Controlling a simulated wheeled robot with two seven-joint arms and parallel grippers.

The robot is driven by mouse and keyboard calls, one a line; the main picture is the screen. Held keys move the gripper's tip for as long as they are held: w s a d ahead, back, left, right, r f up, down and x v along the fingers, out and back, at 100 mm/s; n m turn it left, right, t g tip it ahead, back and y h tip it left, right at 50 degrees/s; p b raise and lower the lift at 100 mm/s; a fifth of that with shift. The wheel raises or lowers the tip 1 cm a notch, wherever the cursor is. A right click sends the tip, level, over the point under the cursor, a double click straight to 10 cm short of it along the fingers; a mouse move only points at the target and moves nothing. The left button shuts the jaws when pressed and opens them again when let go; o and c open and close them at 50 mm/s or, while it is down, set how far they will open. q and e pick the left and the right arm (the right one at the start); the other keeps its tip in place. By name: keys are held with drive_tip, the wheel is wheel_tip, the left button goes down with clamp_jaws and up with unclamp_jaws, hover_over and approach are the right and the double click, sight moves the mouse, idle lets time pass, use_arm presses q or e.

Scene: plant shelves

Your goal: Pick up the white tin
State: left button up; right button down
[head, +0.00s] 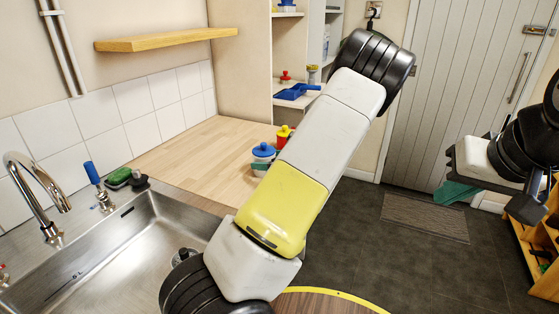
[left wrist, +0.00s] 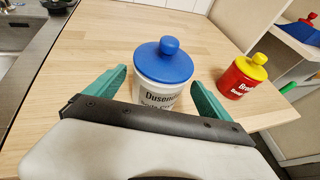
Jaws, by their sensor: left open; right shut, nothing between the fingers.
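The white tin (head: 262,166) with a blue lid stands upright on the wooden worktop, partly behind my left arm in the head view. In the left wrist view the white tin (left wrist: 158,93) has dark lettering, and its base is hidden behind the gripper. My left gripper (left wrist: 158,80) is open, with one teal finger on each side of the tin in the picture; I cannot tell whether they touch it. My right gripper (head: 456,192) is shut and empty, far to the right over the floor.
A red tin with a yellow lid (left wrist: 238,79) stands right of the white tin. The sink (head: 125,245) lies in front on the left, with a tap (head: 38,200). Shelves holding a blue dustpan (head: 294,92) stand behind. The worktop left of the tin is clear.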

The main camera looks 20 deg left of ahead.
use_arm(q)
drive_tip(key=x, duration=0.3)
drive_tip(key=c, duration=1.8)
drive_tip(key=shift+c, duration=0.2)
drive_tip(key=shift+r, duration=0.15)
